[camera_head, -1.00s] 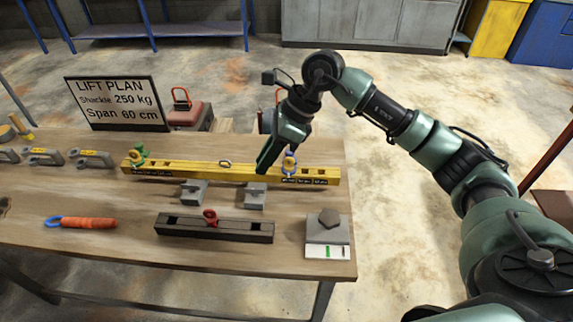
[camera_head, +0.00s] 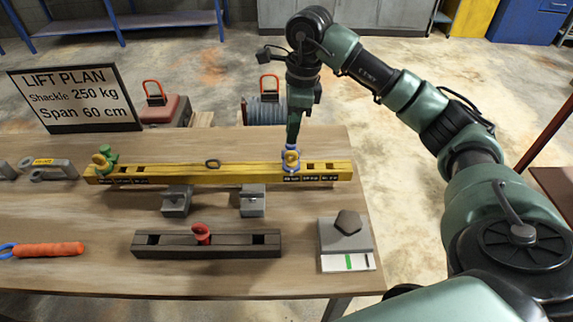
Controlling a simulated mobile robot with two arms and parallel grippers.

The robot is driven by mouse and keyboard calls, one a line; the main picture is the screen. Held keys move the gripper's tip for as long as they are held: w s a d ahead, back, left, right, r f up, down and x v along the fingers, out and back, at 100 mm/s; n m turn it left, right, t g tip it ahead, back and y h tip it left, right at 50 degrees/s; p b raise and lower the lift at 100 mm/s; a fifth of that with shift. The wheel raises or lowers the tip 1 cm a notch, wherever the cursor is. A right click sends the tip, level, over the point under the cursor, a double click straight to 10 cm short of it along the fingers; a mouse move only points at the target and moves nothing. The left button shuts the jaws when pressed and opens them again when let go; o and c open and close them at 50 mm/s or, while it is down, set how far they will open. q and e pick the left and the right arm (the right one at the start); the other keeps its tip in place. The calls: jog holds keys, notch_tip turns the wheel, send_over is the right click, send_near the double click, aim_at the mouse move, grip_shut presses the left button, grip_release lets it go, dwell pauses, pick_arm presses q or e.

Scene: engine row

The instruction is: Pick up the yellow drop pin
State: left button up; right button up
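A yellow ring-shaped piece (camera_head: 291,158), which looks like the yellow drop pin, sits in a blue fitting (camera_head: 291,168) near the right end of the yellow beam (camera_head: 245,173). Another yellow piece (camera_head: 102,161) shows at the green fitting (camera_head: 110,153) near the beam's left end. My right gripper (camera_head: 293,143) points down directly at the blue fitting, with its tip at or just behind the top of the yellow piece. I cannot tell whether they touch, and the fingers look like one narrow dark shape. My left gripper is not in view.
A dark bar (camera_head: 205,244) with a red piece (camera_head: 201,234), a grey plate with a hexagonal piece (camera_head: 347,223) and an orange-handled tool (camera_head: 48,250) lie in front. A lift plan sign (camera_head: 78,97) stands behind at left.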

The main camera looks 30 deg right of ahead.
aim_at(292, 151)
notch_tip(292, 151, down, 7)
jog(key=p, duration=0.3)
jog(key=shift+f, duration=0.15)
jog(key=shift+a, duration=0.1)
grip_shut()
